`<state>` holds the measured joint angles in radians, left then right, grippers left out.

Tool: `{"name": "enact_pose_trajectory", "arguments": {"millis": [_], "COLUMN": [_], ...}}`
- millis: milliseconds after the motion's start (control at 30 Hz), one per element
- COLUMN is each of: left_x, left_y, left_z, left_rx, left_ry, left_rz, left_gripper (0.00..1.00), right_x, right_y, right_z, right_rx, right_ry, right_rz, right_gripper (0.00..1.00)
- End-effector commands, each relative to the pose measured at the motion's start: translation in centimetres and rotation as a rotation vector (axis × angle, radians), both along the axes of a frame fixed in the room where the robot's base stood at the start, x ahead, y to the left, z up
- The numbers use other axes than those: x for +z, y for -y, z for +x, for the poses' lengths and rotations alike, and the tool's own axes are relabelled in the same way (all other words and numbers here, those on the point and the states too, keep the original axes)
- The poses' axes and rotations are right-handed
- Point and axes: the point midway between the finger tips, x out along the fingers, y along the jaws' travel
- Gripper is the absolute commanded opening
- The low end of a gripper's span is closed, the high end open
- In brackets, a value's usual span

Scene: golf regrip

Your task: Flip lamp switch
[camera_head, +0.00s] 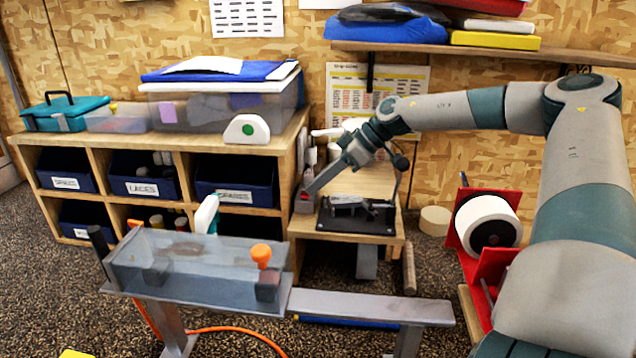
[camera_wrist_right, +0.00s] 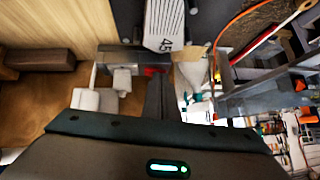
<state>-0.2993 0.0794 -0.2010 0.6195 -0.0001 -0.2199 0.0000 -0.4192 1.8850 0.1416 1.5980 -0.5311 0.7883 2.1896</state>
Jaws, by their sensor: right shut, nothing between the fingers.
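A small grey box with a red part (camera_head: 304,203), which looks like the switch, stands at the left edge of a low wooden bench. In the right wrist view the red part (camera_wrist_right: 157,71) shows right at the fingertips, partly hidden by them. My right gripper (camera_head: 311,188) reaches down and left to the box, shut and empty. Its dark fingers (camera_wrist_right: 160,84) point at the red part in the wrist view; I cannot tell whether they touch it. A dark round head on a thin arm (camera_head: 401,163), perhaps the lamp, rises at the bench's right. My left gripper is out of view.
A black-based vise or clamp (camera_head: 348,208) lies on the wooden bench (camera_head: 370,182), close right of my gripper. A shelf unit with bins (camera_head: 155,187) stands on the left. A translucent tray (camera_head: 190,265) is in front. A red roll holder (camera_head: 484,227) stands right.

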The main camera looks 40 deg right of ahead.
Motion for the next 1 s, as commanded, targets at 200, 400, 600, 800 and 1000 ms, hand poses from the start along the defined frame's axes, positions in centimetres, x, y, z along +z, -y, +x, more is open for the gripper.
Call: {"name": "enact_pose_trajectory", "arguments": {"millis": [200, 400, 600, 800, 1000], "left_x": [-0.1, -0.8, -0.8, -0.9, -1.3], "left_y": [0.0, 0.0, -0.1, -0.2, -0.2], "left_z": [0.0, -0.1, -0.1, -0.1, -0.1], "left_rx": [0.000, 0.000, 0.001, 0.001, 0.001], "left_ry": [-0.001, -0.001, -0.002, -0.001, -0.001], "left_rz": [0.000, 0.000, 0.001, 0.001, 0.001], "left_gripper": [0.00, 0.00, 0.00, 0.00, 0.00], "right_x": [-0.5, -1.1, -1.1, -1.2, -1.3], "right_y": [-0.4, -0.6, -0.6, -0.5, 0.1], "right_z": [-0.2, -0.5, -0.5, -0.5, -0.1], "right_rx": [0.001, 0.003, 0.002, 0.002, 0.001], "right_ry": [0.056, 0.128, 0.136, 0.133, 0.131], "right_rz": [-0.069, -0.162, -0.172, -0.171, -0.172], "right_gripper": [0.00, 0.00, 0.00, 0.00, 0.00]}}
